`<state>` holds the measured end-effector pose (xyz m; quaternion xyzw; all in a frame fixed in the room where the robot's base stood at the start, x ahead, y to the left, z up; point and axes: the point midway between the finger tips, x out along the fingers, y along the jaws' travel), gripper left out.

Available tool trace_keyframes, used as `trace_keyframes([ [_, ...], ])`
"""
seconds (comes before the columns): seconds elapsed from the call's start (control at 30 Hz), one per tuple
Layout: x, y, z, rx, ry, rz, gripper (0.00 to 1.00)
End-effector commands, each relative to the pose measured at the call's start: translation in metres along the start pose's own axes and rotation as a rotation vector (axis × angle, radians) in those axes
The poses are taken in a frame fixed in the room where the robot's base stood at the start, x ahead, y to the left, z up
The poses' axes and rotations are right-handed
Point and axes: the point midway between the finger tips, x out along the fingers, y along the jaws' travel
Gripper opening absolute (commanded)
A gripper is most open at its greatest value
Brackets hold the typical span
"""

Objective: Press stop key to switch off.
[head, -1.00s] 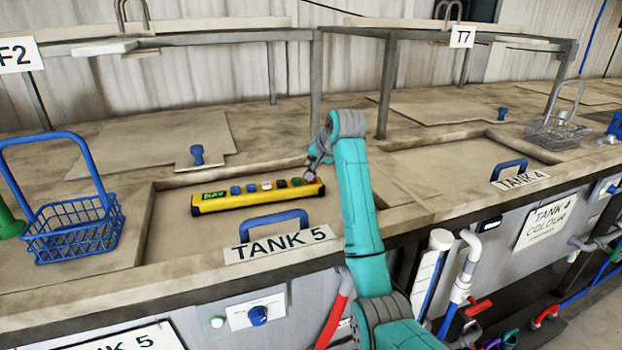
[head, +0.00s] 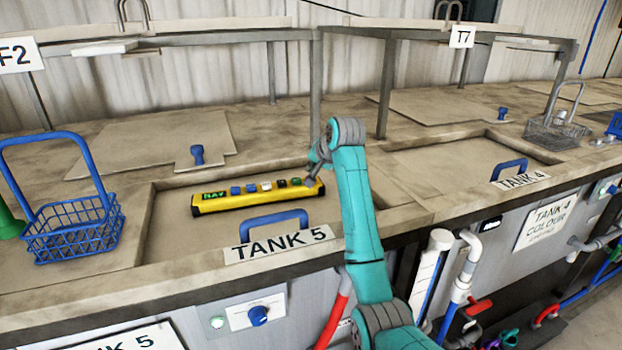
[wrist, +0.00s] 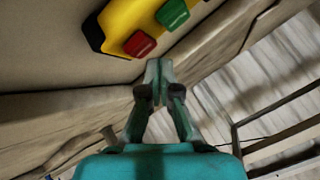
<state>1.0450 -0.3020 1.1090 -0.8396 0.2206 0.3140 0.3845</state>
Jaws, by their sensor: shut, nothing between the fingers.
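A yellow key box (head: 245,199) lies on the lid of tank 5, with a small green display at its left end and a row of coloured keys. In the wrist view, its end carries a red key (wrist: 139,44) and a green key (wrist: 172,15). My gripper (wrist: 158,66) is shut and empty, its tips just beside the red key, near the box's end. In the head view, my gripper (head: 311,182) is over the right end of the box and hides the red key. I cannot tell whether the tips touch the box.
A blue handle (head: 273,222) stands on the tank 5 lid in front of the box. A blue wire basket (head: 75,232) stands to the left. A metal frame post (head: 386,90) rises behind my arm. The lid left of the box is clear.

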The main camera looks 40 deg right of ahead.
Motion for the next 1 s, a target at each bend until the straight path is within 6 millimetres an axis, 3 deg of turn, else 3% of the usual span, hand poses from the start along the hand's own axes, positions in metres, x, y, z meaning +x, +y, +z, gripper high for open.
trace_keyframes([
  [1.0,0.0056,0.0042,0.0042,0.000,0.000,0.000,0.00],
])
